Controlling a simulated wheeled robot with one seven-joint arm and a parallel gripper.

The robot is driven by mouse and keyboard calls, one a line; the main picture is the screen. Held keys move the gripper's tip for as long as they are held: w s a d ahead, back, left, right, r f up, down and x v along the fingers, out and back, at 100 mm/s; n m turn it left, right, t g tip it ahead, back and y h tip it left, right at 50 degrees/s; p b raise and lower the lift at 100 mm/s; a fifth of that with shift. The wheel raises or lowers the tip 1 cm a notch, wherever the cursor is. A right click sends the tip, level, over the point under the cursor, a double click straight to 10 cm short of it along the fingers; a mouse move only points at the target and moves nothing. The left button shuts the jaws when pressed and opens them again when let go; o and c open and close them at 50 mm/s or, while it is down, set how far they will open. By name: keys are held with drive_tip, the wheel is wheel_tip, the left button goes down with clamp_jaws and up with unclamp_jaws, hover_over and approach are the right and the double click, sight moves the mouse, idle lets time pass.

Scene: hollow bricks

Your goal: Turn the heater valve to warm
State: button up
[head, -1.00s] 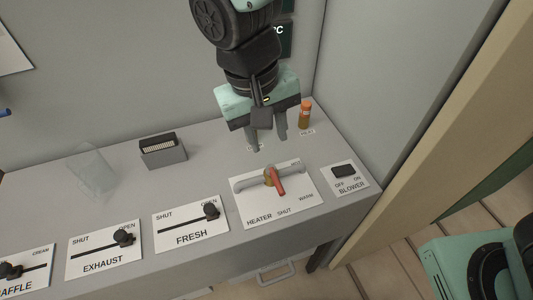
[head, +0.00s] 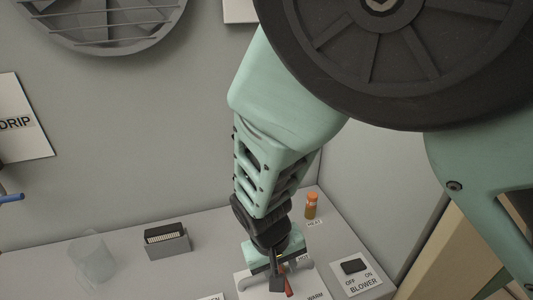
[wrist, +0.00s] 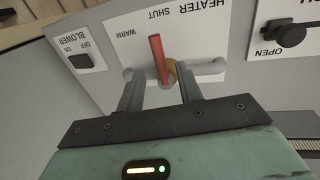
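The heater valve is a brass body on a grey pipe with a red lever (wrist: 157,58), mounted on the white HEATER plate (wrist: 195,40). In the wrist view, upside down, the lever stands near the SHUT label, with WARM to its left. My gripper (wrist: 159,72) is open, its two fingers apart on either side of the valve; I cannot tell whether they touch it. In the head view my gripper (head: 275,268) is over the plate and hides most of the valve. Only part of the red lever (head: 288,287) shows there.
The BLOWER switch (head: 354,266) is close to the right of the heater plate. A dark slotted box (head: 167,241) and a clear container (head: 92,260) stand to the left. A slider knob (wrist: 291,35) is beside the plate.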

drive_tip(key=shift+d+f, duration=0.15)
drive_tip(key=shift+f, duration=0.6)
drive_tip(key=shift+d+f, duration=0.1)
drive_tip(key=shift+f, duration=0.65)
clamp_jaws()
drive_tip(key=shift+w, duration=0.1)
drive_tip(key=n, duration=0.2)
drive_tip(key=d+n, duration=0.1)
drive_tip(key=n, duration=0.1)
drive_tip(key=shift+w+d+t, duration=0.15)
drive_tip(key=shift+w+t, duration=0.05)
drive_tip(key=shift+t, duration=0.2)
drive_tip(key=shift+w+d+r+n+t+y, duration=0.15)
drive_tip(key=shift+w+d+n+y, duration=0.15)
drive_tip(key=shift+n, duration=0.9)
drive_tip(key=shift+w+d+f+n+t+y, duration=0.1)
drive_tip(key=shift+w+d+n+t+y, duration=0.15)
drive_tip(key=shift+n, duration=0.95)
